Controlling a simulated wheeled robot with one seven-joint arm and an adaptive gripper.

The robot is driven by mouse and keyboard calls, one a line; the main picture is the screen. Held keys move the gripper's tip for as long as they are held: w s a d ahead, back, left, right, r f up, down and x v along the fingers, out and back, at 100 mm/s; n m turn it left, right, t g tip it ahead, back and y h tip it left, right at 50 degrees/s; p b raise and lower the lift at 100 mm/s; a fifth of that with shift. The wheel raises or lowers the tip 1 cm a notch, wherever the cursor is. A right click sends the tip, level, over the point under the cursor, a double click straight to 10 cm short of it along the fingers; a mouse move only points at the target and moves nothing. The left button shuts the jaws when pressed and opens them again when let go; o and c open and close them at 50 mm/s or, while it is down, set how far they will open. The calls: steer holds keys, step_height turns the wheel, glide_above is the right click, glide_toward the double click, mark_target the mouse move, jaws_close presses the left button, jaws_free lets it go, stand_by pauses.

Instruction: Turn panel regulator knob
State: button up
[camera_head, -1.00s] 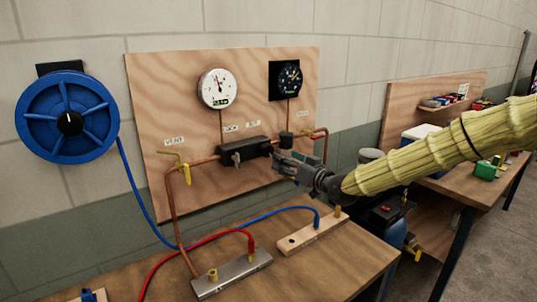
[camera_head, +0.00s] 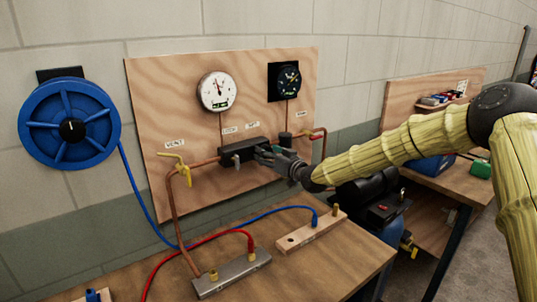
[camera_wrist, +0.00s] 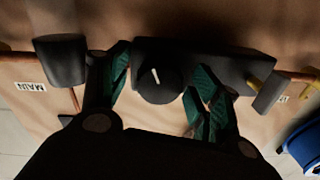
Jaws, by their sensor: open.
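The regulator knob (camera_wrist: 158,88), round and black with a white pointer line, sits on the front of a black block (camera_wrist: 225,66) in the wrist view. My gripper (camera_wrist: 160,76) is open, with one green-padded finger on each side of the knob. Whether the pads touch it, I cannot tell. In the head view my gripper (camera_head: 266,157) is at the right part of the black block (camera_head: 238,151) on the plywood panel (camera_head: 150,100), and the knob is hidden behind the fingers.
A black cylinder (camera_head: 285,139) is on the copper pipe right of the block. A grey lever (camera_wrist: 270,92) hangs beside the knob. A white gauge (camera_head: 217,91) and black gauge (camera_head: 285,81) are above. A yellow vent handle (camera_head: 182,169) is left. Hoses cross the bench (camera_head: 330,265) below.

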steer(key=c, duration=1)
steer(key=shift+w+f+b, duration=0.1)
steer(key=shift+b, duration=0.4)
steer(key=n+b, duration=0.4)
steer(key=b, duration=0.1)
steer(key=shift+f, duration=0.15)
steer(key=n+b, duration=0.5)
steer(key=b, duration=0.1)
steer(key=shift+d+h, duration=0.1)
steer(key=shift+h, duration=0.2)
steer(key=n+b, duration=0.4)
steer(key=b, duration=0.1)
steer(key=shift+n, duration=0.3)
steer(key=n+b, duration=0.3)
steer(key=shift+r+h, duration=0.3)
steer(key=shift+r, duration=0.05)
steer(key=shift+r+b, duration=0.1)
steer(key=shift+b, duration=0.25)
